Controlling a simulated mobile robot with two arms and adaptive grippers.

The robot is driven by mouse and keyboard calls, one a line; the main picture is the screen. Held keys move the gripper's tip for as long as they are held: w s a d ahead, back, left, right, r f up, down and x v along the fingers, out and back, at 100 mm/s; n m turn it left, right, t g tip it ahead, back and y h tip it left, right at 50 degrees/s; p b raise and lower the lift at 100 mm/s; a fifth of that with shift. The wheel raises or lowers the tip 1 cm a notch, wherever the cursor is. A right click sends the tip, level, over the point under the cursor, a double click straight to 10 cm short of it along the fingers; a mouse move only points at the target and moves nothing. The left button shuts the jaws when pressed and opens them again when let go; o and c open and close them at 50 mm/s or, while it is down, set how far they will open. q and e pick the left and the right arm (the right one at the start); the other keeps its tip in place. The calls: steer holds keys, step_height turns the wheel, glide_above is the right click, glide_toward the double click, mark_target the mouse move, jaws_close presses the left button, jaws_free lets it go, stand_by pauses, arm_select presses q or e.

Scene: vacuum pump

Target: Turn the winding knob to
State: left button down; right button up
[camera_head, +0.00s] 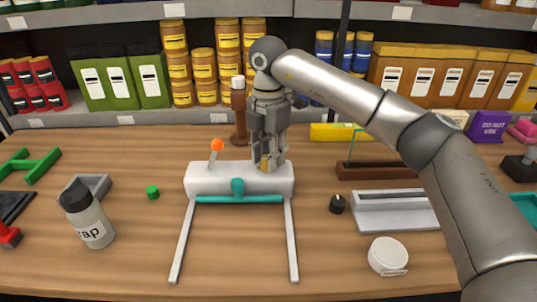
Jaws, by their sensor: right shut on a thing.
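The white pump body (215,181) lies across the middle of the table. It has a teal bar and a teal block (237,188) at its front, two grey legs reaching forward, and a lever with an orange ball (217,145) at its upper left. My right gripper (266,166) points down at the right part of the white body. It is shut on a small tan knob (264,163) on the top of the body; the fingers hide most of it. I cannot tell which way the knob is turned. My left gripper is out of view.
A bottle (91,218), a grey tray and a green knob (152,191) stand left. A black knob (338,204), a grey holder (395,213) and a white round case (387,255) stand right. A brown bottle (239,112) stands close behind my gripper. Shelves line the back.

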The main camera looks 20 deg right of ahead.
steer(key=m, duration=0.7)
steer(key=shift+b, duration=0.3)
stand_by(0.4)
steer(key=o, duration=1)
steer(key=shift+r, duration=0.2)
step_height(320, 180, up, 12)
steer(key=shift+f, duration=0.15)
